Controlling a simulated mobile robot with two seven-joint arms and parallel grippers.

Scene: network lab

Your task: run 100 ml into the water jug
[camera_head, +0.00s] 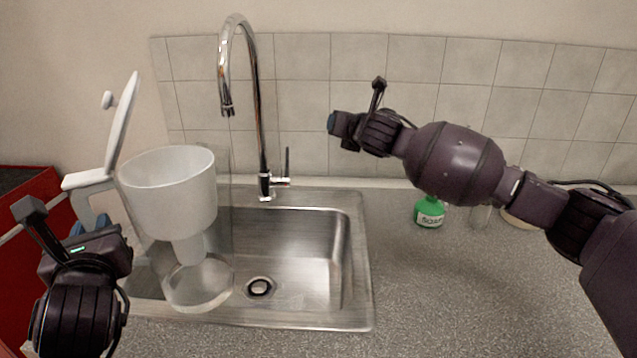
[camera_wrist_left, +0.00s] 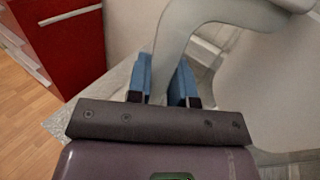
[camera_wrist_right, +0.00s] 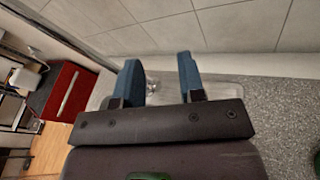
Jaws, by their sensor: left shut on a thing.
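The water jug (camera_head: 195,283) is a clear filter jug with a white funnel insert (camera_head: 170,200) and a raised white lid (camera_head: 122,121). It is over the left part of the sink, left of the tap spout. My left gripper (camera_head: 88,229) is shut on the jug's white handle, which also shows between the blue fingers in the left wrist view (camera_wrist_left: 166,78). The chrome tap (camera_head: 258,110) arches up behind the sink, its lever (camera_head: 284,170) on the right. No water stream shows. My right gripper (camera_head: 333,123) is raised right of the tap; its blue fingers are apart and empty in the right wrist view (camera_wrist_right: 157,82).
The steel sink (camera_head: 320,240) has a drain (camera_head: 259,287) in its floor. A red cabinet (camera_head: 25,255) is at far left.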

